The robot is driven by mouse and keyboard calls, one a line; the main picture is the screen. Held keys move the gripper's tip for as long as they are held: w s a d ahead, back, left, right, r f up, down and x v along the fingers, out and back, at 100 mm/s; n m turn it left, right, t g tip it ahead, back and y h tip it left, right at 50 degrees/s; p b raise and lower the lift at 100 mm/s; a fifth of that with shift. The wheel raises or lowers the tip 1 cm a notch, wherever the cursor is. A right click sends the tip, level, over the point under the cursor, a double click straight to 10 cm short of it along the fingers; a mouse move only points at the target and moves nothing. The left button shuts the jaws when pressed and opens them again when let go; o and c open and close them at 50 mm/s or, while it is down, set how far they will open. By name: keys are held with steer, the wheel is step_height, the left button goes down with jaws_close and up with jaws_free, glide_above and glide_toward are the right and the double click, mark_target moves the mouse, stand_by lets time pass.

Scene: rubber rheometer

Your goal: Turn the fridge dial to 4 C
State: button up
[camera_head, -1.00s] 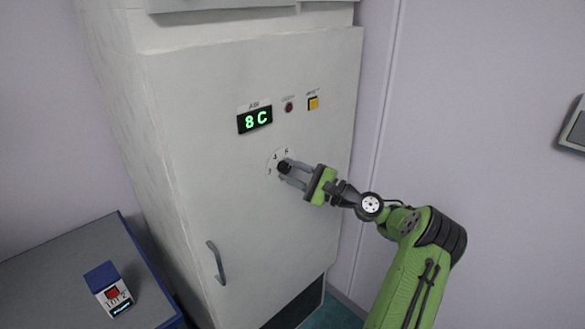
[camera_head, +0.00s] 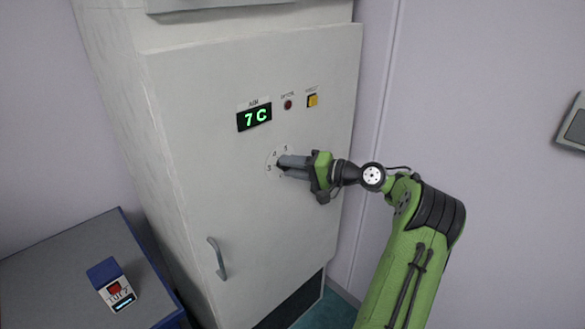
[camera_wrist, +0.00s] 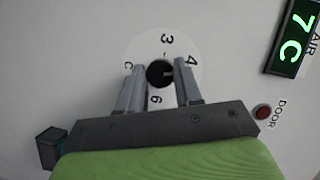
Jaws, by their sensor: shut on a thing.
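The fridge dial (camera_wrist: 160,73) is a small round black knob on a pale scale disc on the fridge door, with numbers such as 3 and 4 around it. In the wrist view a faint light mark on the knob points to the right, roughly below the 4. My gripper (camera_head: 284,164) is shut on the dial, with one grey finger on each side of it. The fingers hide most of the knob in the head view. The green display (camera_head: 254,117) above the dial reads 7 C, and it shows in the wrist view (camera_wrist: 292,38) too.
A red button (camera_head: 288,104) and a yellow switch (camera_head: 313,101) are right of the display. A door handle (camera_head: 217,259) is below left of the dial. A small blue-and-white device (camera_head: 113,284) stands on the table (camera_head: 50,270) at lower left.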

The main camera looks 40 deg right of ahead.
steer(key=shift+n, duration=0.7)
steer(key=shift+h, duration=0.4)
steer(key=o, duration=1)
steer(key=p+v, duration=0.1)
steer(key=v, duration=0.9)
steer(key=p+v, duration=0.1)
steer(key=v, duration=0.4)
steer(key=shift+s+d+r+p, duration=0.25)
steer(key=shift+r+p, duration=0.1)
